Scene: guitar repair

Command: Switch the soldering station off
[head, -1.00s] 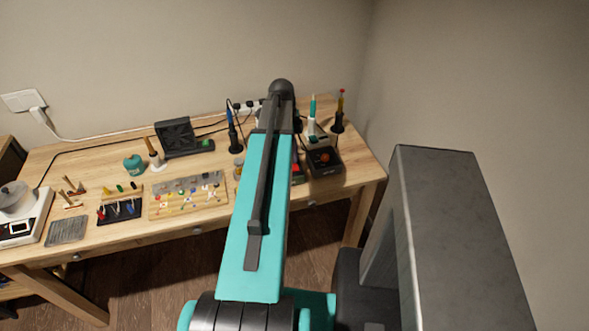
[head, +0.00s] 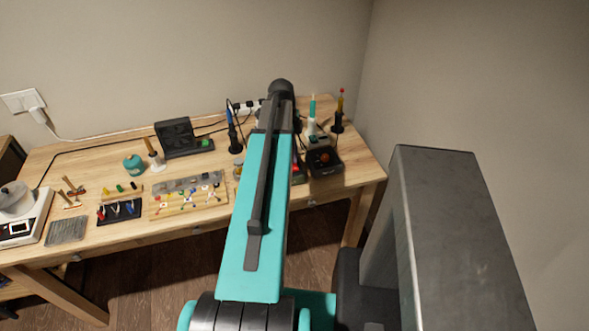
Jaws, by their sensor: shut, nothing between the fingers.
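My arm (head: 255,220) reaches over the workbench and covers a strip of it. My gripper is hidden behind the arm's far end. A dark device with a red part (head: 297,172) peeks out at the arm's right edge; most of it is hidden, and I cannot tell whether it is the soldering station. Its switch does not show. A blue-handled iron (head: 232,130) stands upright in a dark holder just left of the arm.
Right of the arm are a black open box (head: 325,163), a teal-tipped bottle (head: 312,118) and a red-and-yellow-handled tool (head: 339,110). Left are a parts board (head: 158,208), a black fan-like unit (head: 175,137) and a teal jar (head: 134,164). A power strip (head: 247,107) lies at the back.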

